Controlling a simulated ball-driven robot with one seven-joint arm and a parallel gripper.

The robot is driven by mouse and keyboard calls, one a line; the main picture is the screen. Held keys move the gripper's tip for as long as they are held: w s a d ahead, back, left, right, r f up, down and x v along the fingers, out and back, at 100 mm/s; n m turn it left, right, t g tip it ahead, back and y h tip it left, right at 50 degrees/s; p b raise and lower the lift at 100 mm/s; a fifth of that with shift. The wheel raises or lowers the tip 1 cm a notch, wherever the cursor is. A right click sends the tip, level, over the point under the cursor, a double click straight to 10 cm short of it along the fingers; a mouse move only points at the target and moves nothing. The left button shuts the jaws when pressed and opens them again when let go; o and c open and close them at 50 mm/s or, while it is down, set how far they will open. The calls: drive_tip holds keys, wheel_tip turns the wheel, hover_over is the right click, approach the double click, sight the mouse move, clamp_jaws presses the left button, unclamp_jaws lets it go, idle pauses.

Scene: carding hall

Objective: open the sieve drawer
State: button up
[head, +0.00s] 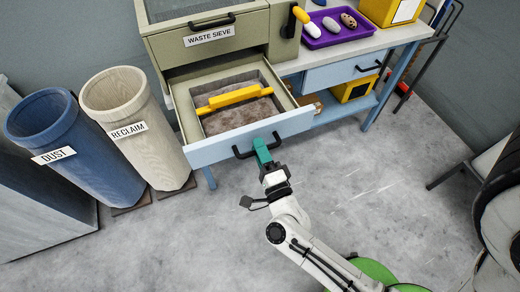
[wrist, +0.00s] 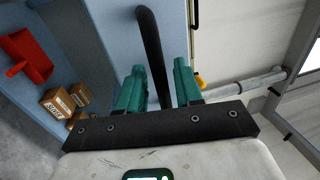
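The waste sieve (head: 215,47) is an olive cabinet with a labelled front and a black handle. Below it, a drawer with a pale blue front (head: 215,150) stands pulled out. Inside it is an olive-rimmed tray of grey-brown waste with a yellow bar (head: 234,97) across it. My gripper (head: 263,150) is at the black handle (head: 240,154) of this drawer. In the wrist view, the handle (wrist: 152,45) runs between the teal fingers of my gripper (wrist: 160,80), with narrow gaps seen on both sides, so the fingers look open around it.
The blue dust bin (head: 75,140) and pale reclaim bin (head: 135,120) stand left of the drawer. The bench (head: 375,42) on the right carries a purple tray (head: 338,40) and has a closed drawer (head: 340,72). The floor in front is clear.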

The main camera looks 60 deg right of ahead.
drive_tip(key=b+v, duration=0.3)
drive_tip(key=v, duration=0.7)
drive_tip(key=shift+s+a, duration=0.25)
drive_tip(key=shift+s, duration=0.05)
drive_tip(key=shift+f, duration=0.1)
drive_tip(key=w+a+f+n+g+y, duration=0.45)
drive_tip(key=w+a+n+y, duration=0.35)
drive_tip(key=n+y, duration=0.8)
drive_tip(key=s+d+f+n+g+h, duration=0.1)
drive_tip(key=s+d+n+g+h, duration=0.1)
drive_tip(key=s+d+n+g, duration=0.2)
drive_tip(key=s+d+f+n+g+h, duration=0.1)
drive_tip(key=s+d+n+g+h, duration=0.2)
drive_tip(key=s+g, duration=0.4)
drive_tip(key=shift+s+d+n, duration=0.35)
drive_tip(key=shift+s+n, duration=0.25)
drive_tip(key=shift+n, duration=0.1)
